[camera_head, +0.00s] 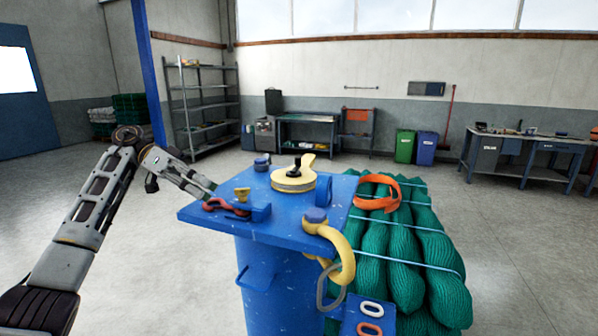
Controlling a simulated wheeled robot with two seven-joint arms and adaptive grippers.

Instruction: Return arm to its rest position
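My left arm comes in from the left, bends at a raised elbow and reaches down and right to the blue drum's flat top (262,232). My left gripper (212,193) is at the left part of this top, close to a red shackle (226,208) lying there. The fingers are small and dark here, so I cannot tell whether they are open or shut, or whether they touch the shackle. My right arm and gripper are not in view.
Green net bundles (400,258) with an orange strap (378,196) lie at right. The floor at left is clear.

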